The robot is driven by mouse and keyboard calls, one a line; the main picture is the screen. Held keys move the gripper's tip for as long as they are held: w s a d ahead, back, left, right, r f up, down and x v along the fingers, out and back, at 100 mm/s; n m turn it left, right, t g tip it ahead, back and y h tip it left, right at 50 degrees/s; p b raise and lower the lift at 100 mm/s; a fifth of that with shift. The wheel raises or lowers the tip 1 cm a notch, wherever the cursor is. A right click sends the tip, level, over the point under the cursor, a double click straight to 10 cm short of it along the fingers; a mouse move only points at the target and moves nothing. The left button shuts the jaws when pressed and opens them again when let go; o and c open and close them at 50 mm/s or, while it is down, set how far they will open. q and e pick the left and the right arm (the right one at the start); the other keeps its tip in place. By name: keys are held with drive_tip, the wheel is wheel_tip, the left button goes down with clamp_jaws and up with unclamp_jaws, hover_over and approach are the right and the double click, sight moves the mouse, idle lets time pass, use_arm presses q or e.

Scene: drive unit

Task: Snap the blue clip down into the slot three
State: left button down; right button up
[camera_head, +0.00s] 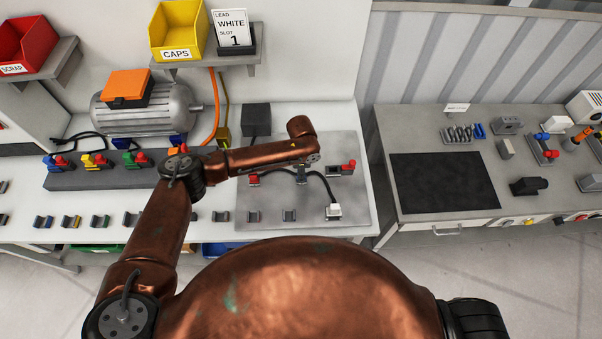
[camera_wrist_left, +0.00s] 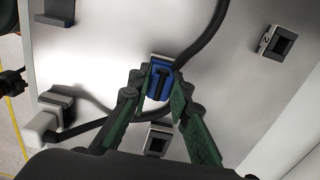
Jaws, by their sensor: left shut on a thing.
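My left gripper (camera_head: 302,178) reaches down over the grey plate (camera_head: 270,205) in the head view. In the left wrist view its green fingers (camera_wrist_left: 158,92) are shut on the blue clip (camera_wrist_left: 160,78). The clip sits at a light grey holder, beside a black cable (camera_wrist_left: 205,45); I cannot tell how deep it is seated. A square socket (camera_wrist_left: 157,141) lies just below the clip, between the fingers. Another socket (camera_wrist_left: 277,42), with a small mark on its rim, is at upper right. I cannot tell which is slot three. My right gripper is not in view.
A white plug (camera_head: 333,211) ends the black cable at the plate's right; it also shows in the left wrist view (camera_wrist_left: 41,128). A red-topped part (camera_head: 346,168) stands behind it. A dark rail (camera_head: 100,177) with coloured connectors lies left. A side bench (camera_head: 445,205) stands right.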

use_arm(q)
drive_tip(key=shift+f, duration=0.1)
drive_tip(key=c, duration=1.7)
unclamp_jaws()
wheel_tip(320, 180, up, 17)
drive_tip(key=p, duration=0.5)
